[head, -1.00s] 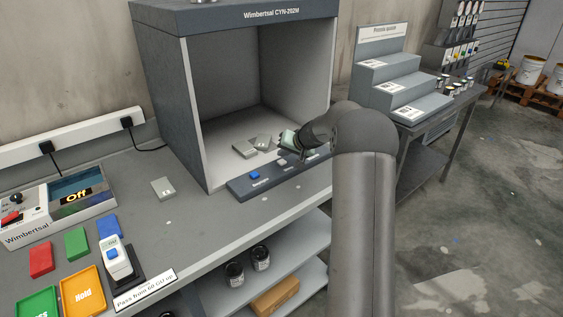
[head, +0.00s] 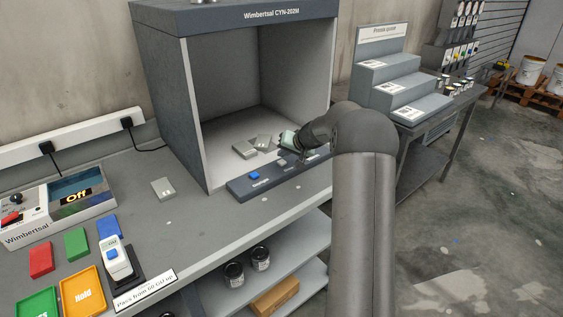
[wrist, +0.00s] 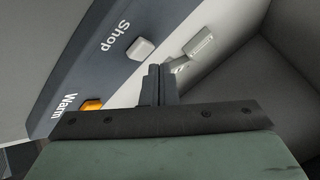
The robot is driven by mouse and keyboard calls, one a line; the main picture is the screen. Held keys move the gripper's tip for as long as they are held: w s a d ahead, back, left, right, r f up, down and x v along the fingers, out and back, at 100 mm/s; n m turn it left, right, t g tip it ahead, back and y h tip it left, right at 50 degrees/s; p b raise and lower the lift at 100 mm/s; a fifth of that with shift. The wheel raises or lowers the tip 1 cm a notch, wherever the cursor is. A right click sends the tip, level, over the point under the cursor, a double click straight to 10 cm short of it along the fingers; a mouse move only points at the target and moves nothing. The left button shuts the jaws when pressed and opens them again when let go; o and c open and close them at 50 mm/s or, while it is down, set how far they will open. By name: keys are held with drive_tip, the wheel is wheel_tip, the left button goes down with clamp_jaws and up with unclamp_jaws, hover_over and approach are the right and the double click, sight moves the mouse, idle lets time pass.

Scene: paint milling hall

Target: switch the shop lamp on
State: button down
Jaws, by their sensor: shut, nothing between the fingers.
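The shop button (wrist: 140,49) is a pale square button on the dark front panel (head: 237,188) of the grey light booth (head: 160,90). The word "Shop" is printed beside it. The orange "Warm" button (wrist: 92,104) is farther along the same panel. A blue button (head: 254,175) is on the panel's left part. The booth interior looks dim grey.
Small grey blocks (head: 244,149) lie on the booth floor, close behind the panel. The booth's side walls and roof enclose the space behind.

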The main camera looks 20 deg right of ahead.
sight(284, 163)
drive_tip(key=shift+f, duration=0.15)
idle(0.4)
drive_tip(key=shift+f+b, duration=0.35)
drive_tip(key=shift+b, duration=0.5)
drive_tip(key=shift+f+b, duration=0.4)
drive_tip(key=shift+b, duration=0.2)
idle(0.3)
drive_tip(key=shift+r, duration=0.1)
drive_tip(key=shift+r+p, duration=0.3)
drive_tip(key=shift+r, duration=0.5)
wheel_tip(284, 163, up, 6)
drive_tip(key=p, duration=0.3)
idle(0.5)
